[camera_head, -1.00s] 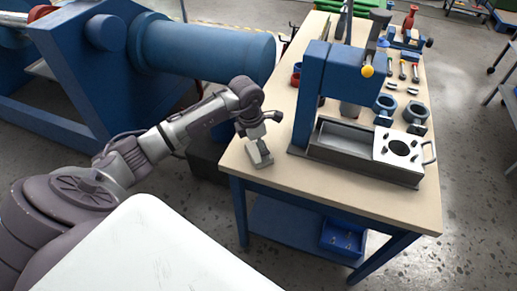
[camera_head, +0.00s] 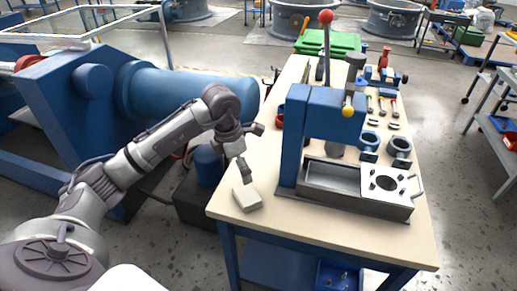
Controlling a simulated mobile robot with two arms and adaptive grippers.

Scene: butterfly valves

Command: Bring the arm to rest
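My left arm comes in from the left and bends down over the near left corner of the workbench (camera_head: 300,228). My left gripper (camera_head: 246,178) points down, just above or against a small pale grey block (camera_head: 249,201) on the bench top. The fingers are dark and small, seen nearly edge-on, so I cannot tell whether they are open, shut or on the block. My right gripper is not in view.
A blue press (camera_head: 325,116) with a red-knobbed lever stands right of the gripper, beside a metal tray (camera_head: 345,180) and plate. A large blue cylinder machine (camera_head: 185,97) is left.

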